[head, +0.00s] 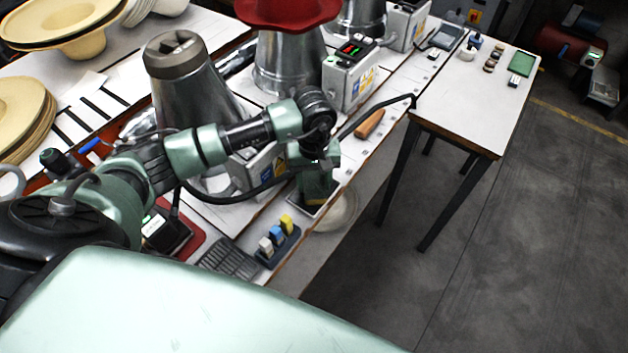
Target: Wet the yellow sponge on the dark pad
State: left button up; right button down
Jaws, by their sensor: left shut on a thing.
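My left arm comes in from the left and its gripper (314,198) points down over the near edge of the bench. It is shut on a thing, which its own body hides. Under it shows a dark, flat pad with a light rim (303,209). I cannot tell whether the held thing touches the pad. A small yellow block (286,221) stands in a dark rack (279,246) beside a blue and a whitish block, left of the pad. I cannot tell whether this block is the sponge. My right gripper is not in view.
Metal hat-press cones (190,85) and a control box (349,78) stand behind my arm. A keypad (229,261) lies left of the rack. A brown wooden-looking piece (369,123) lies farther along the bench. A white side table (475,105) stands right, mostly clear.

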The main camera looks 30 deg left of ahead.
aim_at(314, 184)
pick_arm(q)
jog(key=shift+s+f, duration=0.1)
dwell(0.7)
jog(key=shift+s+f+b, duration=0.1)
jog(key=shift+b, duration=0.3)
dwell(0.6)
jog(key=shift+r+p, duration=0.5)
jog(key=shift+r, duration=0.45)
jog(key=shift+r+p, duration=1.1)
jog(key=shift+r, duration=1.6)
jog(key=shift+w, duration=0.2)
